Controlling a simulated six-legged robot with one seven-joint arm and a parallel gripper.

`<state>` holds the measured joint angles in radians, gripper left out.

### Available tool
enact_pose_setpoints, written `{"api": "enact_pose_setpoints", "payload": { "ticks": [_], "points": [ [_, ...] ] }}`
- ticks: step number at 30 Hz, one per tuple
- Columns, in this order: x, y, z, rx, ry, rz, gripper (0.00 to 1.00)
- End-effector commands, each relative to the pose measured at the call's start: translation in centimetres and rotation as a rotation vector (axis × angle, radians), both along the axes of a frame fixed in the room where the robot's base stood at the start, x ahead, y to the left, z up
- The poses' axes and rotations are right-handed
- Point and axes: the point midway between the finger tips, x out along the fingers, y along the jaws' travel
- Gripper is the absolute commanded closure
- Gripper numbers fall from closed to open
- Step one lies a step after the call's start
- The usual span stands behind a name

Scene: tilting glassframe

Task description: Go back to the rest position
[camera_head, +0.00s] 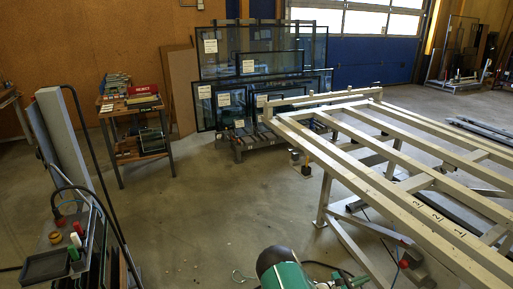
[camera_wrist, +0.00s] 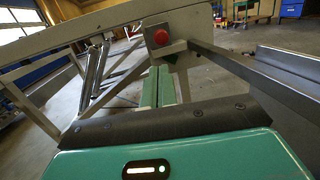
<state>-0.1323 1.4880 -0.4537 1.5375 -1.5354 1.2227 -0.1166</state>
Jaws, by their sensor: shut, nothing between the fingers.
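My gripper (camera_wrist: 158,78) shows in the wrist view as two pale green fingers side by side, shut with nothing between them. Beyond its tips, a red round button (camera_wrist: 161,37) sits on a small grey box on the pale frame; I cannot tell how far apart they are. The tilting glass frame (camera_head: 345,163) fills the right of the head view, with parallel pale beams and legs. Its beams also cross the wrist view (camera_wrist: 95,28). A green and black part of my arm shows at the bottom of the head view; my fingers are hidden there.
Glass panes (camera_head: 270,62) stand in a rack at the back. A wooden table (camera_head: 165,155) with books and tools stands left of it. A grey cart (camera_head: 50,240) with a small black tray is at the left front. The floor (camera_head: 220,200) between cart and frame is mostly clear.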

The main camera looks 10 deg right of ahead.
Motion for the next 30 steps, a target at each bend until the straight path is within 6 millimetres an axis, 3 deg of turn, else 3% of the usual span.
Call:
{"api": "enact_pose_setpoints", "payload": {
  "ticks": [7, 14, 30],
  "points": [
    [-0.4, 1.1, 5.8, 0.113, -0.178, -0.148, 1.00],
    [-1.8, 3.4, 12.1, 0.278, -0.394, -0.322, 1.00],
    [-6.8, 12.0, 24.8, 0.715, -0.855, -0.635, 1.00]
  ]
}}
